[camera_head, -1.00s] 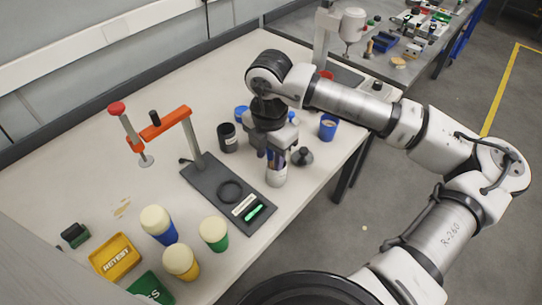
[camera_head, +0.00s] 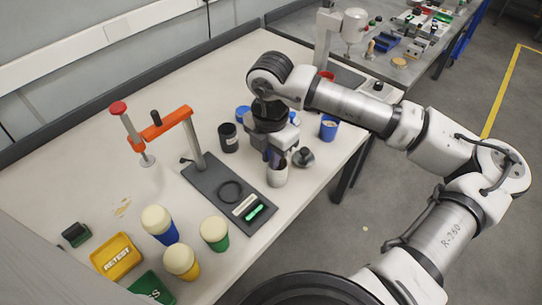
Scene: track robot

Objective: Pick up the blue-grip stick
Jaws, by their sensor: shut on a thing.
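The fingers hide most of the stick. Its lower part is at the cup's mouth, and I cannot tell how deep it sits in the cup.
A black jar (camera_head: 228,138) stands left of my gripper. An orange-armed press (camera_head: 165,125) with a dark base, several cream-topped bottles (camera_head: 214,232) and a yellow tray (camera_head: 117,258) are further left.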

